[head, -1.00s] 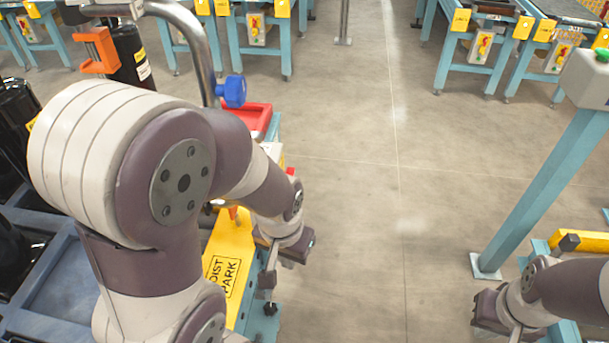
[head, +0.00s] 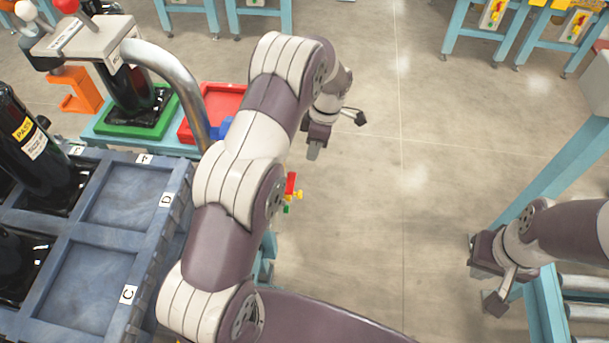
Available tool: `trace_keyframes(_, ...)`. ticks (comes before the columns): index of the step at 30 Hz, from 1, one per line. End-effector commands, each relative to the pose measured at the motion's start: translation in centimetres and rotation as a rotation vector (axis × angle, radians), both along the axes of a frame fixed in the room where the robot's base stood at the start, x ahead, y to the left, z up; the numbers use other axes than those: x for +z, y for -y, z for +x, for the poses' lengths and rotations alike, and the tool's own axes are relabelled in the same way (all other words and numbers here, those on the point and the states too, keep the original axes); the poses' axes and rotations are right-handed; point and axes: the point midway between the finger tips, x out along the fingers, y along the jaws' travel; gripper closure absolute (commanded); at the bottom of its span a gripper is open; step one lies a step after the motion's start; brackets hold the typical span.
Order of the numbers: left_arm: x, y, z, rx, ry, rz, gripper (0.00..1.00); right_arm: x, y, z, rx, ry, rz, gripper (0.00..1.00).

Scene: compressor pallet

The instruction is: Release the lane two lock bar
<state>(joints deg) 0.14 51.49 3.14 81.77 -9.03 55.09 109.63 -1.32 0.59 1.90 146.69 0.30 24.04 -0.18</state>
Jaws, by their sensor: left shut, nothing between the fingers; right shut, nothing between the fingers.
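My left gripper (head: 314,150) hangs over open floor, to the right of the red tray, with its arm reaching up across the middle of the head view. It is shut and nothing shows in it. My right gripper (head: 482,265) is at the right, beside the teal conveyor frame (head: 543,305). It is also shut, its fingers mostly hidden, and nothing shows in it. I cannot make out a lock bar for lane two in this view. My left arm hides part of the area in the middle.
A blue-grey pallet (head: 150,232) with compartments and black compressors (head: 40,150) fills the left. A red tray (head: 205,110), a green tray (head: 135,122) and a bent grey pipe (head: 175,80) stand behind it. A teal post (head: 560,165) rises at the right, near rollers (head: 590,313). The middle floor is clear.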

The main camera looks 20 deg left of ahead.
Motion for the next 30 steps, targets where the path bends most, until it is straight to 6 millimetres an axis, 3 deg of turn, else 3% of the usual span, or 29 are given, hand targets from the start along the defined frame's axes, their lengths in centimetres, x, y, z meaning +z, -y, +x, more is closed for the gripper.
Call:
trace_keyframes(9,-6.1,-0.6,-0.9,0.000,0.001,-0.001,1.00,-6.9,0.0,0.0,0.000,-0.001,0.000,1.00)
trace_keyframes(21,-12.0,-1.6,-2.4,-0.001,-0.002,-0.001,1.00,-4.9,0.0,0.0,0.000,0.000,0.000,1.00)
trace_keyframes(30,-13.5,-1.7,-2.6,-0.001,0.001,-0.001,1.00,-4.8,0.0,0.0,0.000,0.000,0.000,1.00)
